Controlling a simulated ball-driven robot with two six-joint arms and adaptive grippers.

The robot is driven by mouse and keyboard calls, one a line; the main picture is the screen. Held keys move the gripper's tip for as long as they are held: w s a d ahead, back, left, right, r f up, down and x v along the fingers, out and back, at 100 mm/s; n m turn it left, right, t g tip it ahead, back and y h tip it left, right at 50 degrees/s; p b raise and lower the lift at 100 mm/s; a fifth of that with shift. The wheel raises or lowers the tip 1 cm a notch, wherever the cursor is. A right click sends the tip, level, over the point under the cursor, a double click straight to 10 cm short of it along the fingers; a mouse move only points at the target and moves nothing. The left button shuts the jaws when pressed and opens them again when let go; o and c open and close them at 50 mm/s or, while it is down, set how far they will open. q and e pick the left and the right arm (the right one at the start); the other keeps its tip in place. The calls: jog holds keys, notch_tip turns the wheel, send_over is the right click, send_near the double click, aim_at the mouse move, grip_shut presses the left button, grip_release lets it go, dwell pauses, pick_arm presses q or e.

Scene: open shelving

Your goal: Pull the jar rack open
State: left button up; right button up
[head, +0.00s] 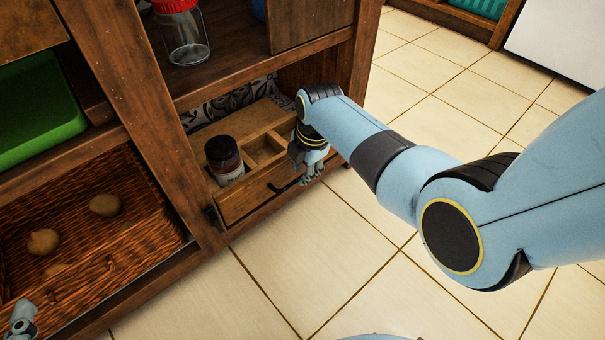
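The jar rack (243,203) is a wooden drawer-like tray with dividers, low in the brown shelving. A dark handle (287,186) is on the rack's front. My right gripper (313,177) points down in front of the rack's right end, close to the handle. I cannot tell if it touches. A small part of my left gripper (21,318) shows at the bottom left corner.
A wicker basket (120,245) with several round brown items is at the lower left, and a green bin (38,110) sits above it. A red-lidded glass jar (183,35) stands on the shelf above the rack. The tiled floor (300,245) in front is clear.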

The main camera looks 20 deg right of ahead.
pick_arm(q)
jog(key=w+r+t, duration=0.2)
jog(key=w+r, duration=0.1)
jog(key=r, duration=0.3)
jog(key=shift+w+d+m+t+h+b, duration=0.15)
jog(key=shift+d+m+t+h+b, duration=0.15)
jog(key=shift+t+h+b, duration=0.1)
pick_arm(e)
jog(key=shift+w+f, duration=0.1)
jog(key=shift+f, duration=0.55)
pick_arm(q)
jog(key=shift+r, duration=0.1)
pick_arm(e)
grip_shut()
